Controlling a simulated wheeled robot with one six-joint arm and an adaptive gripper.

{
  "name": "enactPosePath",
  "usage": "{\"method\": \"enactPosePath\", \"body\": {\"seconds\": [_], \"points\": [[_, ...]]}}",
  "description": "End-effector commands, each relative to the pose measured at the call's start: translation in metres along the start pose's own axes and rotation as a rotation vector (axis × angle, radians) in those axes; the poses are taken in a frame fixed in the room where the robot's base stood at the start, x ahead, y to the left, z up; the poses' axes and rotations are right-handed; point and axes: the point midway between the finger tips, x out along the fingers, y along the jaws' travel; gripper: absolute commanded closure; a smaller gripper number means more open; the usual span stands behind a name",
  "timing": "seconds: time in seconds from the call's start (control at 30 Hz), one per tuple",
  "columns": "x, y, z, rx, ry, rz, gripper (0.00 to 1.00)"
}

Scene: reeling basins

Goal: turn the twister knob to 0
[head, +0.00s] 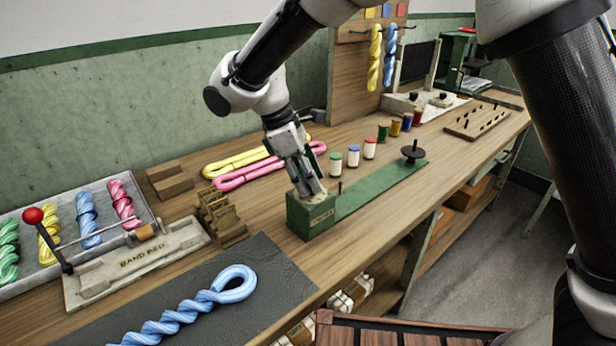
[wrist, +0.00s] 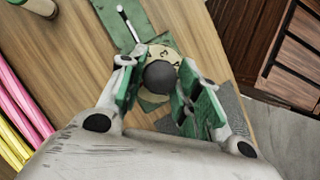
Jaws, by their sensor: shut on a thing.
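The twister (head: 312,222) is a green box at the near end of a green rail on the bench. In the wrist view its cream dial (wrist: 158,58) shows on top, with dark marks, one like a 3. The dark round knob (wrist: 160,76) stands over the dial, between my fingers. My gripper (head: 314,194) points down onto the box, and in the wrist view (wrist: 160,84) its green-padded fingers are shut on the knob. The knob's pointer and most of the dial are hidden, so I cannot tell the setting.
A green rail (head: 382,187) runs back to a black disc post (head: 412,152). Pink skeins (head: 262,174), a wooden card rack (head: 222,215) and several spools stand close by. A blue twisted skein (head: 190,308) lies on a dark mat (head: 275,268). A red-knobbed lever (head: 34,216) stands at left.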

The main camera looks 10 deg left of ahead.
Motion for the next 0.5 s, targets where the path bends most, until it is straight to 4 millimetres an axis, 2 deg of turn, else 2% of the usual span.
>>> {"method": "enactPosePath", "body": {"seconds": [0.03, 0.07, 0.13, 0.17, 0.5], "points": [[0.0002, 0.0002, 0.0001, 0.001, 0.000, 0.000, 0.91], [0.0002, 0.0002, 0.0001, 0.001, 0.000, 0.000, 0.61], [0.0002, 0.0002, 0.0001, 0.001, 0.000, 0.000, 0.49], [0.0002, 0.0001, 0.0001, 0.001, 0.000, 0.000, 0.46], [-0.0026, 0.0001, -0.0001, 0.001, 0.000, 0.000, 0.46]]}}
